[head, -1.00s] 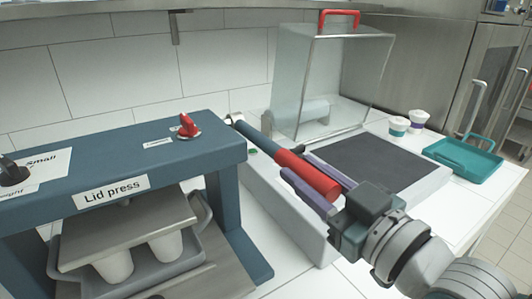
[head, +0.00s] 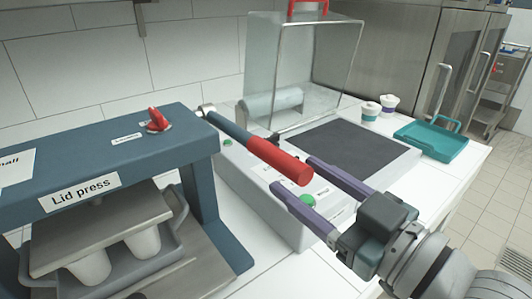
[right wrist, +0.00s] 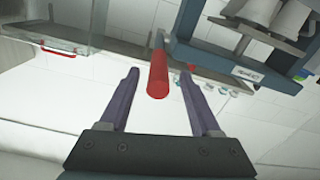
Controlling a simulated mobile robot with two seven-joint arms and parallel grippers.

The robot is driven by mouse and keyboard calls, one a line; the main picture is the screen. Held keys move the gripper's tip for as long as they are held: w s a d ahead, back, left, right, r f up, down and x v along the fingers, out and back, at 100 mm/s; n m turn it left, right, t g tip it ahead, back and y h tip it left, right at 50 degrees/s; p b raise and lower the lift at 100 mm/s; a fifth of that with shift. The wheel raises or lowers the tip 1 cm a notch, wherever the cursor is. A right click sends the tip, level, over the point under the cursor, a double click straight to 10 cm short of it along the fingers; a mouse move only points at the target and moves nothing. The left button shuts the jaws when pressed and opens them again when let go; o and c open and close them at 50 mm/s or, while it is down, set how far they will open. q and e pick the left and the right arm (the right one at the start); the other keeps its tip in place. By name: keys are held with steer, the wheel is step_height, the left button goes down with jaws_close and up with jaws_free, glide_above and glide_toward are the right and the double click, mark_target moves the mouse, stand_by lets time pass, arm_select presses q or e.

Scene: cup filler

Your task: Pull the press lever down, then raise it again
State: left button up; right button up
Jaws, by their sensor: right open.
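The press lever is a blue-grey bar with a red grip (head: 280,162). It sticks out from the right side of the blue lid press (head: 130,155), slanting down toward the right in the head view. My right gripper (head: 290,172) is open, with its purple fingers near the end of the red grip. In the right wrist view the red grip (right wrist: 158,75) shows between the two open fingers (right wrist: 157,80), beyond their tips or level with them; I cannot tell the exact depth. The left gripper is not in view.
Right of the press stands a white machine with a dark mat (head: 345,150), a green button (head: 307,200) and a clear hood (head: 300,65). Two lidded cups (head: 388,104) and a teal tray (head: 432,142) stand farther right. Cups (head: 142,241) sit under the press plate.

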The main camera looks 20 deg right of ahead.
steer(key=v, duration=0.4)
steer(key=shift+s+d, duration=0.15)
steer(key=shift+s, duration=0.2)
